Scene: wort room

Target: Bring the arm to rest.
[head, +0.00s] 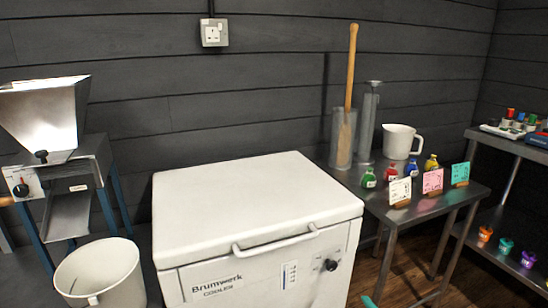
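Neither of my grippers shows in the head view, and no arm of mine can be clearly made out. A white chest cooler (250,210) marked "Brumwerk Cooler" fills the middle, with its lid shut. The front handle (275,240) is clear of any gripper. A small teal piece (368,301) shows at the bottom edge, and I cannot tell what it belongs to.
A metal side table (402,212) at right holds a paddle (349,90) in a clear cylinder, a white jug (400,141), small bottles and cards. A grain mill (45,115) and white bucket (102,275) stand at left. A shelf (510,150) stands far right.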

